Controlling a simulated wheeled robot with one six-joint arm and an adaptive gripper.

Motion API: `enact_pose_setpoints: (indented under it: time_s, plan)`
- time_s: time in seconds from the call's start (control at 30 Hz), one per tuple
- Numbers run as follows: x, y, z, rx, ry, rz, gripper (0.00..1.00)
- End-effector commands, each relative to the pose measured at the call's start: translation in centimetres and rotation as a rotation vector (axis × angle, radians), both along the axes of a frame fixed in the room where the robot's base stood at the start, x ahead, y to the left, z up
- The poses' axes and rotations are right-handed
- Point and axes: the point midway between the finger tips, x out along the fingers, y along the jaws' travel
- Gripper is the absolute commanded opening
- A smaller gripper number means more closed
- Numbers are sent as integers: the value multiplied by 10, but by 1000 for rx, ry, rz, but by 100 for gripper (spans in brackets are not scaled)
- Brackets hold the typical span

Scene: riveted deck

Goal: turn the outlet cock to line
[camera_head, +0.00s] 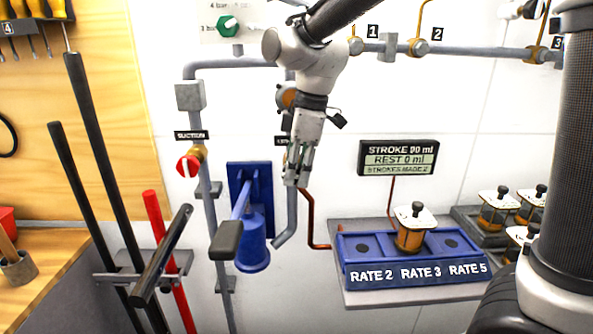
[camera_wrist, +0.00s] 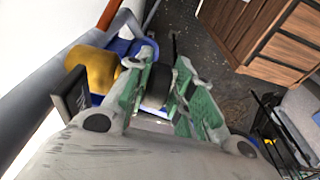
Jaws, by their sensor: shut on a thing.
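The outlet cock's brass body (camera_wrist: 92,68) shows in the wrist view beside my fingers, with the edge of a black label plate near it. In the head view my gripper (camera_head: 298,178) hides most of the cock on the upright pipe above the blue pump (camera_head: 254,240). My gripper, with green finger pads (camera_wrist: 172,100) in the wrist view, points down and is shut on the cock's handle. The handle is mostly hidden, so I cannot tell its exact angle. The suction cock (camera_head: 188,166), with a red handle, sits on the pipe to the left.
The pump's lever with a dark grip (camera_head: 226,240) sticks out below left. Black bars and a red bar (camera_head: 165,250) stand farther left. A display (camera_head: 398,158) reads "REST 0 ml".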

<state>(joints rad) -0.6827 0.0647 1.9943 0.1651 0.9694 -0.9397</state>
Motion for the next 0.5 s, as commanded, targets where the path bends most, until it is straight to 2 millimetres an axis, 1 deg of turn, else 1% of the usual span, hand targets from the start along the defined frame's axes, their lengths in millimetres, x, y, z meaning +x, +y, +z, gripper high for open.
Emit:
enact_pose_setpoints:
  time_s: [0.5]
  plan:
    - [2, -5, -5, 478, -18, -12, 0]
